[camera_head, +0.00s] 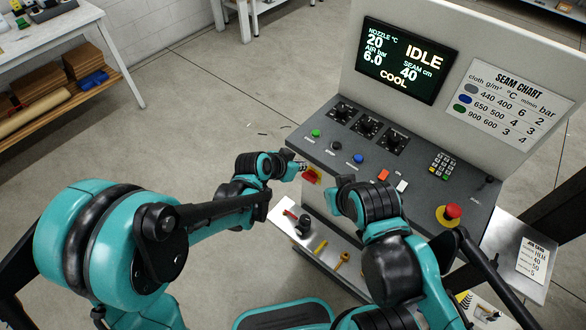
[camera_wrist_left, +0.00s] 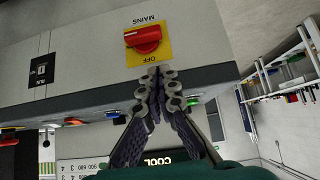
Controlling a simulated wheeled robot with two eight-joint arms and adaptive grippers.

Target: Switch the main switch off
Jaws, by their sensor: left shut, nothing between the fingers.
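The main switch is a red rotary knob (camera_wrist_left: 143,38) on a yellow plate marked MAINS and OFF, seen upside down in the left wrist view. Its grip lies crosswise in that view. In the head view the switch (camera_head: 312,176) is on the front left of the console, partly hidden by my left gripper (camera_head: 301,167). My left gripper is shut and empty; its fingertips (camera_wrist_left: 157,73) are at the OFF edge of the plate, beside the knob. I cannot tell if they touch the plate. My right arm's wrist is in front of the console; its fingers do not show.
The console (camera_head: 410,190) carries dials, coloured buttons, a keypad (camera_head: 440,163) and a red emergency stop (camera_head: 450,214). Its screen (camera_head: 405,58) reads IDLE and COOL. A lower shelf (camera_head: 310,240) holds small tools.

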